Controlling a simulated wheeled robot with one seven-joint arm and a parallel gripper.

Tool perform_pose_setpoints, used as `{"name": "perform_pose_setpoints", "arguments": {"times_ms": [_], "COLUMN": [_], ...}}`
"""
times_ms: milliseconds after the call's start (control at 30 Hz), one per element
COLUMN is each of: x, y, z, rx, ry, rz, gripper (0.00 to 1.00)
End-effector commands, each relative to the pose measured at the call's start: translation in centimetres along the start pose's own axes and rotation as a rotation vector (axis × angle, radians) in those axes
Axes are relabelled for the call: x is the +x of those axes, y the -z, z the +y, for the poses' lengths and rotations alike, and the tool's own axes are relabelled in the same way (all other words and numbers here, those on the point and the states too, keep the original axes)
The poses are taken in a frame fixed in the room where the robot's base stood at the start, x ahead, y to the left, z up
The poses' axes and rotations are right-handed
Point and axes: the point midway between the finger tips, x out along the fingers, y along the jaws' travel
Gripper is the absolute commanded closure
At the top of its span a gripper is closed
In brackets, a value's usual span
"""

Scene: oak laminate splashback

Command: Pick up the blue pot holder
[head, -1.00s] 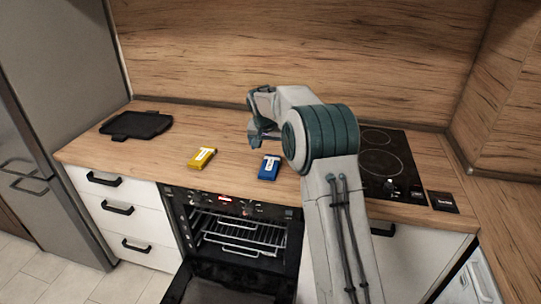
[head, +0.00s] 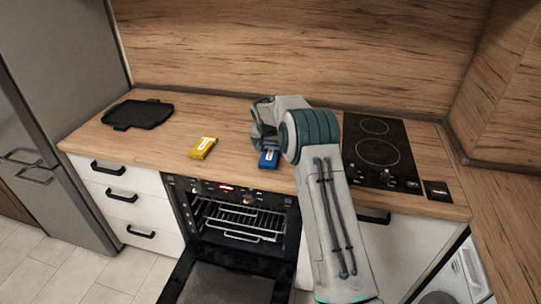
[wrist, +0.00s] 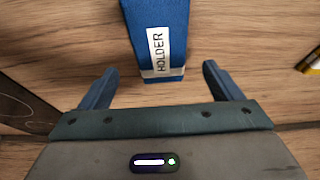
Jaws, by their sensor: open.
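The blue pot holder (head: 268,160) lies on the wooden counter near its front edge, above the oven. In the wrist view the blue pot holder (wrist: 160,35) shows a white label reading "HOLDER". My gripper (head: 262,146) is just above and beside it in the head view, partly hidden by my arm. In the wrist view my gripper (wrist: 160,85) is open and empty. Its two fingers stand apart, one to each side of the near end of the pot holder, which lies ahead of them and roughly centred.
A yellow packet (head: 203,147) lies to the left on the counter. A black tray (head: 138,114) is at the far left. A black cooktop (head: 378,152) is at the right. The oven door (head: 225,283) hangs open below. The splashback (head: 290,55) rises behind.

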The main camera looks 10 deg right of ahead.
Motion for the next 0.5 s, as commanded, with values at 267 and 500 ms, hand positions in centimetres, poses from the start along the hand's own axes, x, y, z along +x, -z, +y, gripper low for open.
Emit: {"name": "perform_pose_setpoints", "arguments": {"times_ms": [267, 500], "x": [3.0, 4.3], "y": [0.6, 0.6], "z": [-0.1, -0.1], "rx": [0.001, -0.001], "ry": [-0.001, -0.001], "rz": [-0.003, 0.000], "gripper": [0.15, 0.15]}}
